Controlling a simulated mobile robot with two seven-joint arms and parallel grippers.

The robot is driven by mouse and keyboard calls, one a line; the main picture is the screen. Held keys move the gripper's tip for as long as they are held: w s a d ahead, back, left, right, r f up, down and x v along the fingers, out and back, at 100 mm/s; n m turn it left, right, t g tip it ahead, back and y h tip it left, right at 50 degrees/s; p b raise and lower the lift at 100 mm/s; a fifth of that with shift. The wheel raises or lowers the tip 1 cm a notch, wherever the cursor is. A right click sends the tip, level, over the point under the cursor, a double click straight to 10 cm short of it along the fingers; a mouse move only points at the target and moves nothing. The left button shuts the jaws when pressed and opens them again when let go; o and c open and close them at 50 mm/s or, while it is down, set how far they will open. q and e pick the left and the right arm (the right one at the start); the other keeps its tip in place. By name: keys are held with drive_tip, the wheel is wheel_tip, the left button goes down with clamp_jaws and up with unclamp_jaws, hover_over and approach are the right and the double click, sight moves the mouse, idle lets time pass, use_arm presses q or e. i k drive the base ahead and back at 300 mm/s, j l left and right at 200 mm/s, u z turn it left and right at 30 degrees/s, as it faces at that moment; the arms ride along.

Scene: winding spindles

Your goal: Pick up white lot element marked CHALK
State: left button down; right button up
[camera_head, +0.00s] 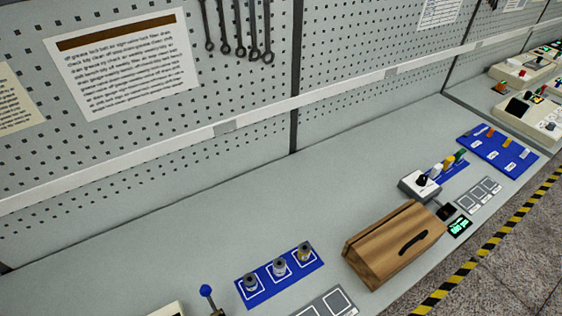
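A small white element (436,171) stands on a narrow blue strip (455,173) at the right, in a row with a yellow element (448,162) and a green element (460,155). It is partly behind a white box with a black knob (421,183). No CHALK marking is legible at this size. Several flat, labelled pieces lie on a blue board (512,164) farther right; their lettering is too small to read. Neither of my grippers is in view.
A wooden box (394,246) with a dark handle slot stands at the front edge. Three spindles sit on a blue mat (265,291) left of it. Grey trays (478,194) and a lit green display (459,226) lie right. The bench's middle (290,205) is clear.

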sight(279, 262)
drive_tip(key=j+z, duration=0.1)
drive_tip(key=l+u, duration=0.3)
drive_tip(key=k+l+u, duration=0.1)
drive_tip(key=l+u, duration=0.2)
drive_tip(key=l, duration=0.15)
drive_tip(key=k+l+u, duration=0.15)
drive_tip(key=k, duration=0.15)
drive_tip(key=l+u, duration=0.45)
drive_tip(key=i+l+u, duration=0.1)
drive_tip(key=l+u, duration=0.2)
drive_tip(key=u, duration=0.15)
